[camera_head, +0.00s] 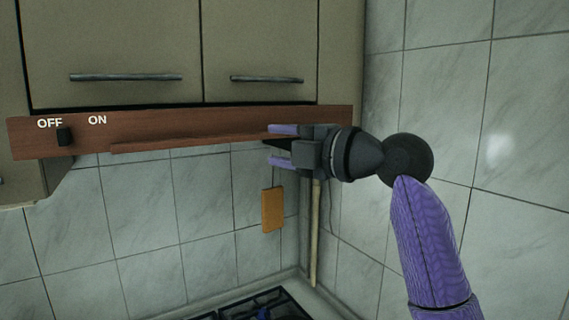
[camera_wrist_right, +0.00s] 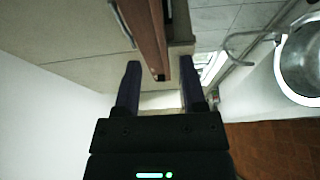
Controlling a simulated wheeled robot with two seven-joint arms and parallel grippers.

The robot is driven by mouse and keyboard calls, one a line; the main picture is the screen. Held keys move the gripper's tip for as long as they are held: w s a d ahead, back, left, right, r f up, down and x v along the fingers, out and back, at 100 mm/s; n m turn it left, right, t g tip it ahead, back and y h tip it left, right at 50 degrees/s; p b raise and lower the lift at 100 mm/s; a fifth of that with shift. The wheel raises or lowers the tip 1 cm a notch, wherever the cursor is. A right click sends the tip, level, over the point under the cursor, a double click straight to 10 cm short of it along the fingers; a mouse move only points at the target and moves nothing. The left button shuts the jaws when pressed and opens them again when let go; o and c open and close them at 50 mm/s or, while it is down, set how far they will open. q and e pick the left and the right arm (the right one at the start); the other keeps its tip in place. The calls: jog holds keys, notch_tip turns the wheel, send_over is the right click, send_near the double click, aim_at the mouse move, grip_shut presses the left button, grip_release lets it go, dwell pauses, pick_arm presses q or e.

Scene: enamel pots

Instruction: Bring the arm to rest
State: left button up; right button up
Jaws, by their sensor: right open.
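My right gripper (camera_head: 280,146) is raised in front of the right part of the wooden strip under the cabinets, its fingers pointing left. Its two purple fingers are apart with nothing held between them. The right wrist view also shows the open fingers (camera_wrist_right: 158,85), with the brown strip (camera_wrist_right: 148,35) beyond them. I cannot tell from the views whether the fingers touch the strip. My purple right arm comes in from the lower right. My left gripper is not in view.
Cabinet doors (camera_head: 110,45) with bar handles are above. An orange board (camera_head: 272,210) and a pale stick (camera_head: 315,235) hang at the wall. A stove (camera_head: 262,305) is below.

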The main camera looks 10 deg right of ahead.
jog(key=shift+s+d, duration=0.3)
jog(key=shift+s, duration=0.05)
